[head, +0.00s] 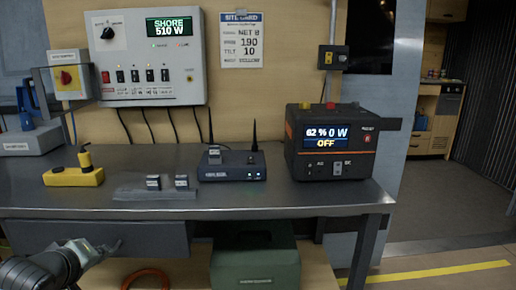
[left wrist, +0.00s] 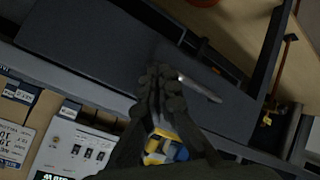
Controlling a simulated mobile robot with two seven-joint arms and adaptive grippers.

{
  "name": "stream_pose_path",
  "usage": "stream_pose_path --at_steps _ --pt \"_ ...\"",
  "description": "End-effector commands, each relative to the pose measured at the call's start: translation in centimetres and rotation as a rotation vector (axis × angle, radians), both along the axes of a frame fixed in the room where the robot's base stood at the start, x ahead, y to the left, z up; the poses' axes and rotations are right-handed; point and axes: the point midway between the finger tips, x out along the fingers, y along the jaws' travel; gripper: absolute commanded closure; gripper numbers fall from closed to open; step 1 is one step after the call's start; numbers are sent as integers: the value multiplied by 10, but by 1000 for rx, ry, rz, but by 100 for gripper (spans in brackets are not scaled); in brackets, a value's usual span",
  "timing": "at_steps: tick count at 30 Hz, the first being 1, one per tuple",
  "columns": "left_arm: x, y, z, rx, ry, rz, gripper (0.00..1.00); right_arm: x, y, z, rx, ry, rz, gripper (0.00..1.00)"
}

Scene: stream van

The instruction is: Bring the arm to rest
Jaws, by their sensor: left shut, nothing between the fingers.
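My left gripper (head: 95,248) is in front of the grey drawer front (head: 150,236) under the bench, at the lower left of the head view. Its fingers (left wrist: 163,88) are together and empty in the left wrist view. A thin light bar (left wrist: 200,88) shows close beside the fingertips there; I cannot tell whether they touch it. My left arm (head: 40,272) comes in from the lower left corner. My right gripper is not in view.
The metal bench (head: 250,194) carries a yellow device (head: 74,176), a blue router box (head: 233,168) and a black-orange power station (head: 331,146). A control panel (head: 145,57) hangs above. A green box (head: 254,263) stands below. Open floor lies to the right.

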Motion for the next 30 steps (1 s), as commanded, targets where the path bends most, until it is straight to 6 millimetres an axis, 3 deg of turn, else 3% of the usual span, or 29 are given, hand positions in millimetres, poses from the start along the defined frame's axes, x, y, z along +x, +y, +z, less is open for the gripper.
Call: stream_pose_path --at_steps 1,6,9,12,15,19,30 --pt "-17 -6 -42 61 87 -46 100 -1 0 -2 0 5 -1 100" --pt "-82 -27 -154 282 343 -254 100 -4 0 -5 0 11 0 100" --pt "-129 -41 -210 391 485 -401 100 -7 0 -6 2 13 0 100" --pt "-175 -57 -253 472 600 -548 100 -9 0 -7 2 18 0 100" --pt "-213 -69 -282 527 684 -671 100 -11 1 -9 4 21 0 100" --pt "-241 -79 -300 567 741 -771 100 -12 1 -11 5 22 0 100" --pt "-249 -81 -305 581 756 -803 100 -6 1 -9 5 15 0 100"
